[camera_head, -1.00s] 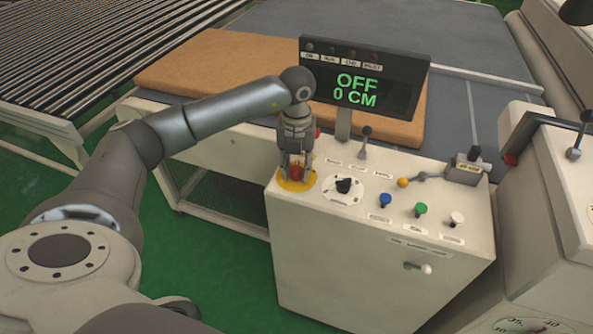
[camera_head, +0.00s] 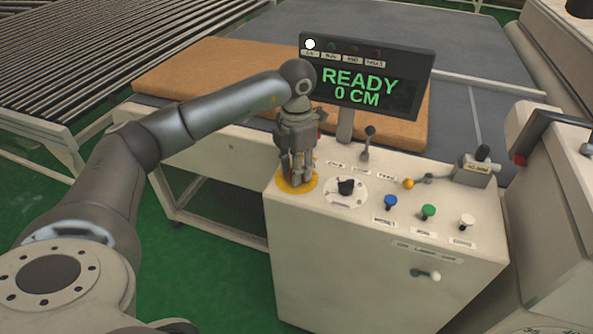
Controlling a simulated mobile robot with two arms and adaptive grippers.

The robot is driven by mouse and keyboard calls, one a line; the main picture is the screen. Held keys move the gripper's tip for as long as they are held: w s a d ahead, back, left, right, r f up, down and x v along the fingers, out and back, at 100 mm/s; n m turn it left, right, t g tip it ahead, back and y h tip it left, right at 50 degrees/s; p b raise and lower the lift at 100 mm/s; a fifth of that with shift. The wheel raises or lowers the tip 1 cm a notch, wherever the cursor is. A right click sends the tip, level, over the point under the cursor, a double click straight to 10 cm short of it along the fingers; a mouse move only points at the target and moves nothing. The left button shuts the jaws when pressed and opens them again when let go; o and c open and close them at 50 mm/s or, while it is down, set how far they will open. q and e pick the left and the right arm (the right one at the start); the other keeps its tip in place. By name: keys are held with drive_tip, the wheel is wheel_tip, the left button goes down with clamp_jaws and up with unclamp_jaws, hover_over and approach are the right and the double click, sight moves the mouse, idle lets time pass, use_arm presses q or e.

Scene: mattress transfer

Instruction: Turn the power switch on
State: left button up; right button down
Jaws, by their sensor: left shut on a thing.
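The control box (camera_head: 390,265) stands in front of me with several knobs and buttons on its sloped top. My left gripper (camera_head: 297,178) points straight down over the yellow disc (camera_head: 287,187) at the top's left corner. Its fingers are shut around the red button there, which they mostly hide. The display (camera_head: 380,77) behind reads READY and 0 CM, and a white lamp (camera_head: 310,44) at its upper left is lit. I cannot read a label naming the power switch. My right gripper is not in view.
Right of the disc are a black rotary knob (camera_head: 346,187), blue (camera_head: 390,202), green (camera_head: 428,212) and white (camera_head: 466,223) buttons, and an upright lever (camera_head: 368,140). A small handle (camera_head: 428,275) is on the front. A tan mattress (camera_head: 215,75) lies behind.

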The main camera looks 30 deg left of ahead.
use_arm(q)
drive_tip(key=shift+m, duration=0.6)
drive_tip(key=o, duration=1.1)
drive_tip(key=shift+c, duration=0.2)
wheel_tip(320, 180, up, 12)
idle(0.4)
